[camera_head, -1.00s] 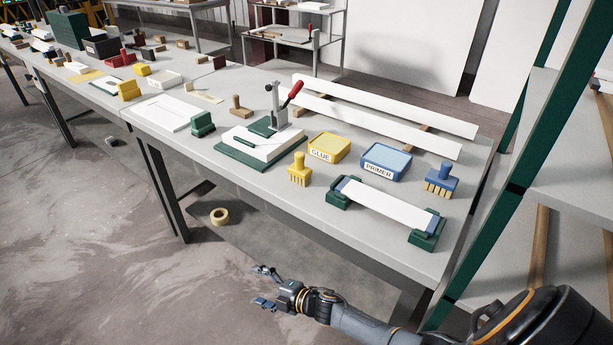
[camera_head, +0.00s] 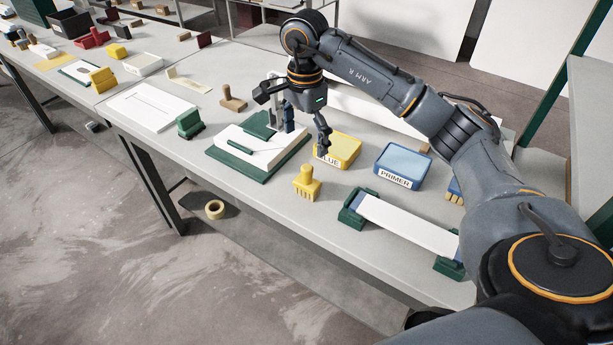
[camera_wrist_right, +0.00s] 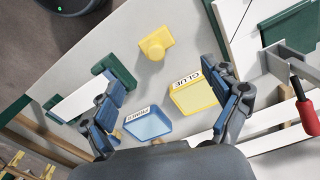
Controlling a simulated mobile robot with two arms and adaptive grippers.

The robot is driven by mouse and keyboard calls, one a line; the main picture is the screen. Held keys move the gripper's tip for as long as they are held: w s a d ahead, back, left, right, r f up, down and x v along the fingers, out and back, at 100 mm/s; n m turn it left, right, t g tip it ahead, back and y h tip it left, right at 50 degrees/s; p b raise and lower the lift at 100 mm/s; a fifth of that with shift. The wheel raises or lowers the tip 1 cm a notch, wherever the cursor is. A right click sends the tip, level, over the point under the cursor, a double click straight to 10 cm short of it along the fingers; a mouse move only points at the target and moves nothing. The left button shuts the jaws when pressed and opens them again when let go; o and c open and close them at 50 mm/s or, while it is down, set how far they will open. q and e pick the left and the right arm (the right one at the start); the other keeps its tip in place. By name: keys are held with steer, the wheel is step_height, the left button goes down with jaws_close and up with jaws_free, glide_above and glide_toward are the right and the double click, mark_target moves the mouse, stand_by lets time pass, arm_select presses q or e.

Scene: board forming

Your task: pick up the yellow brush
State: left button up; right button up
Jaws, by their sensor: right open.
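The yellow brush (camera_head: 306,184) stands on the table, handle up, in front of the yellow GLUE box (camera_head: 340,150). In the right wrist view the brush (camera_wrist_right: 154,44) is seen from above, near the top, between the lines of the two fingers and apart from them. My right gripper (camera_head: 306,136) is open and empty, pointing down above the table, up and behind the brush in the head view. In the wrist view its fingers (camera_wrist_right: 160,85) are spread wide. My left gripper is not in view.
The blue PRIMER box (camera_head: 402,163) is right of the GLUE box. A white board in green holders (camera_head: 355,207) lies to the brush's right. A green-based fixture with a white block (camera_head: 262,150) is to its left. My right arm partly hides a blue brush (camera_head: 453,192).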

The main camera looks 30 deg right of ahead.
mark_target(306, 166)
steer(key=f, duration=0.3)
steer(key=shift+s+a+f+p, duration=0.1)
steer(key=shift+s+p, duration=0.15)
steer(key=shift+p, duration=0.1)
step_height(306, 166, down, 4)
steer(key=shift+p, duration=0.35)
steer(key=shift+w+f, duration=0.1)
steer(key=shift+f, duration=0.2)
steer(key=f, duration=0.1)
steer(key=f+p, duration=0.2)
steer(key=f, duration=0.1)
steer(key=shift+s+d, duration=0.2)
steer(key=shift+s, duration=0.05)
steer(key=shift+f, duration=0.6)
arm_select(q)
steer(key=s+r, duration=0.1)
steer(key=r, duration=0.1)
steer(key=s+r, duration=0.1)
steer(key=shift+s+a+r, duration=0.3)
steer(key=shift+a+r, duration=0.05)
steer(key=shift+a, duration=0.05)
arm_select(e)
steer(key=c, duration=1.3)
